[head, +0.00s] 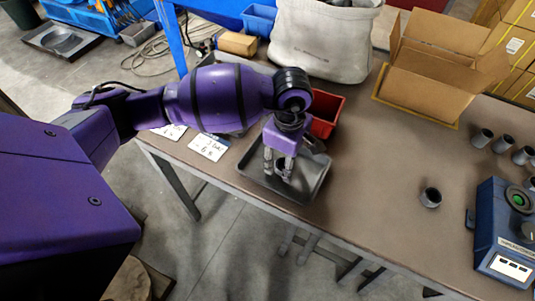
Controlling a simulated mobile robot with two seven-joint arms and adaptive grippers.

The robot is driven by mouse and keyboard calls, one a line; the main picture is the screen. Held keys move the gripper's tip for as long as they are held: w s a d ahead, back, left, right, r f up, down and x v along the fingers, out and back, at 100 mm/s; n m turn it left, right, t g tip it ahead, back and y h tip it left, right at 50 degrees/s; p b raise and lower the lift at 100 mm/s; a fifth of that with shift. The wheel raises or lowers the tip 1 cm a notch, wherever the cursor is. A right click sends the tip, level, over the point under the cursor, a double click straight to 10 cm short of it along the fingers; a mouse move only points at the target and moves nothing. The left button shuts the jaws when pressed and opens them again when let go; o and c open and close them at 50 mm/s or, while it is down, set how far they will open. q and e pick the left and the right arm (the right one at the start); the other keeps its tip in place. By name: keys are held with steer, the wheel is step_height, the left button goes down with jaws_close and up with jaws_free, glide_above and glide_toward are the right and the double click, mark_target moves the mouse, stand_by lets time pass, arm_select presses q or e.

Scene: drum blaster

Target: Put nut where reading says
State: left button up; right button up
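My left gripper (278,173) points down over a dark grey tray (307,193) at the table's front left edge. Its two fingers stand apart, with a dark round part, perhaps a nut, between or just behind them. I cannot tell whether they grip it. A single grey nut (431,197) stands alone at the middle right. Several similar nuts (482,138) stand at the right. A blue device (503,238) with a green round top and a white panel is at the right edge; its reading is too small to make out. My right gripper is not in view.
White handwritten cards (209,146) lie left of the tray, partly legible. A red bin (325,116) stands behind the tray. A white fabric bag (322,40) and an open cardboard box (437,75) are at the back. The table's middle is clear.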

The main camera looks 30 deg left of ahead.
arm_select(q)
steer(key=shift+w+r, duration=0.1)
steer(key=shift+r, duration=0.05)
steer(key=shift+r, duration=0.3)
step_height(320, 180, up, 12)
stand_by(0.7)
